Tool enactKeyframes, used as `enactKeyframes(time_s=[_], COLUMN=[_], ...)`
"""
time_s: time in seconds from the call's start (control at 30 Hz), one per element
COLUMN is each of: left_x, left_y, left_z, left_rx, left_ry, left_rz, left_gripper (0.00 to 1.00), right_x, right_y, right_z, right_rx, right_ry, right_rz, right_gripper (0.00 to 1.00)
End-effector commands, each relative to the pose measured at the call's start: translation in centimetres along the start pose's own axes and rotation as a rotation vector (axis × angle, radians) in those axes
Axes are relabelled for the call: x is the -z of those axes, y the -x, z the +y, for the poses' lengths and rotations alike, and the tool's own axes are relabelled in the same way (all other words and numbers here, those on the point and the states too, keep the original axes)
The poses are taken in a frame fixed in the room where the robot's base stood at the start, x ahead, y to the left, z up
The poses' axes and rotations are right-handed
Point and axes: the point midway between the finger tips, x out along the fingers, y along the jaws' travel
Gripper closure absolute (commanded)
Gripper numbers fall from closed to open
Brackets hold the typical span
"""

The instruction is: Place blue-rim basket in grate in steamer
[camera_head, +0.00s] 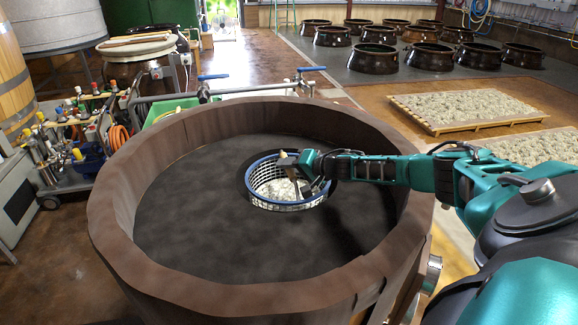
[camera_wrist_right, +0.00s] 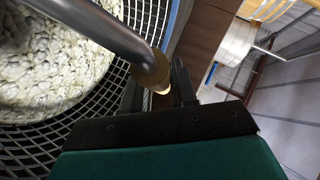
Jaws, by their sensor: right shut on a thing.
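The blue-rim basket (camera_head: 262,199) is a round wire basket with pale lumpy contents, low inside the big brown round steamer (camera_head: 110,215). The dark flat layer (camera_head: 200,225) in the steamer surrounds it; a darker opening shows at its right edge. I cannot tell if the basket rests in this opening or hangs slightly above it. My right gripper (camera_head: 303,173) reaches over the rim from the right, shut on the basket's handle. The right wrist view shows the grey handle bar (camera_wrist_right: 105,32) with a tan end at my fingers (camera_wrist_right: 158,88), beside the mesh and blue rim. My left gripper is out of view.
The steamer's thick wall rises around the basket. Several dark jars (camera_head: 380,57) sit sunk in the floor at the back. Wooden trays of pale material (camera_head: 465,106) lie at right.

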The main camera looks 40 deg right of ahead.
Motion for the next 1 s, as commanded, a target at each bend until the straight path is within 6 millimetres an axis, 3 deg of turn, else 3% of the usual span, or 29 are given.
enactKeyframes(time_s=[0.03, 0.07, 0.3, 0.77, 0.9, 1.0], left_x=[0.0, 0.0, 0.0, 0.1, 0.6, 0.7], left_y=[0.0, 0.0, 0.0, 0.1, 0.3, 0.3], left_z=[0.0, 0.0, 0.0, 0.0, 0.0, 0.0], left_rx=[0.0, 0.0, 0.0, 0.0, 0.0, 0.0], left_ry=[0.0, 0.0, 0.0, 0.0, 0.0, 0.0], left_rz=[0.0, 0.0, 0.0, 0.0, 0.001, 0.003], left_gripper=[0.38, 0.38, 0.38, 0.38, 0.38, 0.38], right_x=[0.4, 0.0, 0.2, 0.2, 0.8, 0.6], right_y=[0.0, 0.0, 0.0, 0.1, 0.6, 2.0], right_z=[-0.5, 0.0, -0.3, -0.3, -1.5, -0.9], right_rx=[0.01, 0.001, 0.005, 0.003, 0.004, -0.002], right_ry=[-0.002, 0.0, -0.001, 0.0, 0.0, -0.002], right_rz=[0.005, 0.0, 0.003, 0.002, 0.001, 0.001], right_gripper=[1.0, 0.71, 0.48, 0.47, 0.47, 0.47])
